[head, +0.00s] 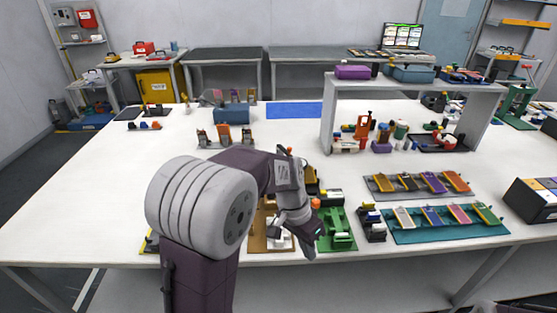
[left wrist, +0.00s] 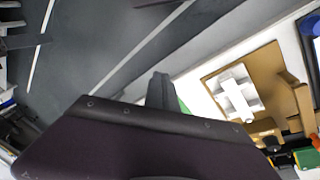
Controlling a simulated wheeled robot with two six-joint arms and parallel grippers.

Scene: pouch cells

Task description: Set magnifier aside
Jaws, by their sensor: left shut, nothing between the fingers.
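My left arm reaches in over the front of the white table, and my left gripper (head: 308,245) points down near the table's front edge. It is shut and empty. In the left wrist view a dark finger (left wrist: 161,92) shows beyond the gripper body. The gripper is between a brown board with a white fixture (head: 262,238) and a green fixture (head: 338,232). The brown board also shows at the right of the left wrist view (left wrist: 275,72). I cannot make out a magnifier; my arm hides part of the table. My right gripper is not in view.
A teal tray (head: 400,235) and a grey tray (head: 385,193), each with several coloured pouch cells, lie to the right. A small black device (head: 372,226) stands beside the green fixture. A raised white shelf (head: 327,120) stands behind.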

